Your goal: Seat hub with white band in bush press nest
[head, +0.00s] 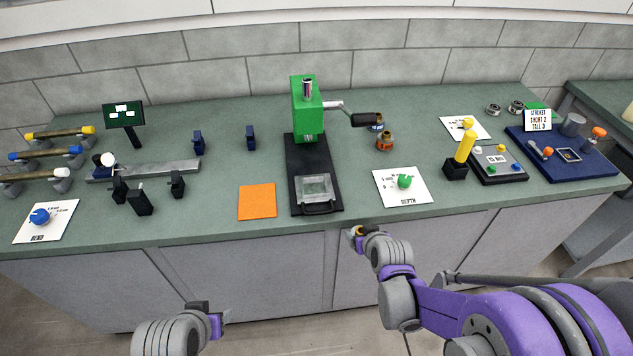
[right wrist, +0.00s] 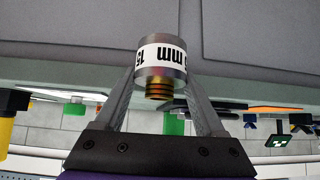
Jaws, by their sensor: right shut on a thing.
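My right gripper (right wrist: 160,88) is shut on a metal hub with a white band (right wrist: 161,57) marked "15 mm". The hub's brass ribbed end points back toward the palm. In the head view the right gripper (head: 357,232) is in front of the bench's front edge, right of the bush press; the hub there is small and mostly hidden. The green bush press (head: 307,112) stands on a black base, with a clear-topped square nest (head: 302,203) at its front. The nest looks empty. My left gripper (head: 205,308) is low in front of the bench, its jaws unclear.
An orange mat (head: 257,202) lies left of the press. A card with a green knob (head: 404,182) lies right of it. Two small hub-like parts, one copper-coloured (head: 385,142), stand beside the press handle (head: 365,120). A yellow-topped post (head: 466,145) stands farther right.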

